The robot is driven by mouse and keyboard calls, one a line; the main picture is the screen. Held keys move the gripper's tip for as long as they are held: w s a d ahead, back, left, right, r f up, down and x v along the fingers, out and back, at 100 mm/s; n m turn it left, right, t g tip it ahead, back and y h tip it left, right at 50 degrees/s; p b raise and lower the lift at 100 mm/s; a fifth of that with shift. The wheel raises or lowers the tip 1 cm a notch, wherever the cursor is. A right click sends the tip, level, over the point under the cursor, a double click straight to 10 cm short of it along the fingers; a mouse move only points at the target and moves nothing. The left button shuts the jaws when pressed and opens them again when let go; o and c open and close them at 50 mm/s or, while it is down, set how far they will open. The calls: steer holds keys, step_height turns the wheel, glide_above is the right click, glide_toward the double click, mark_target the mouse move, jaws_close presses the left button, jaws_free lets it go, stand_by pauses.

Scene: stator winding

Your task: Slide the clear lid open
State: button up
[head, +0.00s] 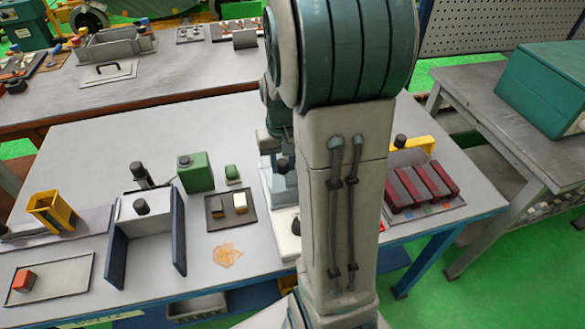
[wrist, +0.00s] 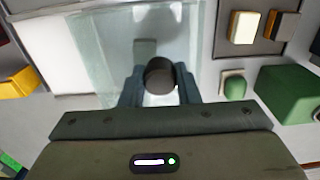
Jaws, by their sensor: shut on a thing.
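The clear lid (wrist: 103,60) is a see-through pane in the wrist view, lying over a white surface. A dark round knob (wrist: 160,72) stands at its near edge. My gripper (wrist: 160,88) is shut on this knob, with one blue-grey finger on each side. In the head view my arm hides most of the lid; a pale strip of the clear lid (head: 266,172) shows just left of my arm. The fingertips are mostly hidden there.
A green box (head: 196,172), a small green piece (head: 232,174) and a dark tray (head: 248,214) stand left of my arm. A rack of red blocks (head: 424,186) stands to the right.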

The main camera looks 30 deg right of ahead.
steer(key=shift+s+d+f, duration=0.1)
steer(key=shift+s+f, duration=0.05)
steer(key=shift+f, duration=0.1)
steer(key=shift+s+d+f+b, duration=0.15)
steer(key=shift+s+d, duration=0.45)
steer(key=shift+d, duration=1.3)
steer(key=shift+s+d+r+b, duration=0.15)
steer(key=shift+s+d, duration=0.4)
steer(key=shift+d, duration=1.4)
steer(key=shift+s+d+f+b, duration=0.1)
steer(key=shift+s+d+b, duration=0.35)
steer(key=shift+d, duration=1.45)
steer(key=o, duration=0.7)
steer(key=shift+s, duration=0.15)
steer(key=shift+r+p, duration=0.8)
steer(key=r+p, duration=0.1)
steer(key=r, duration=0.1)
steer(key=r+p, duration=0.2)
steer(key=r, duration=0.1)
steer(key=shift+w+d, duration=0.1)
steer(key=shift+w, duration=0.1)
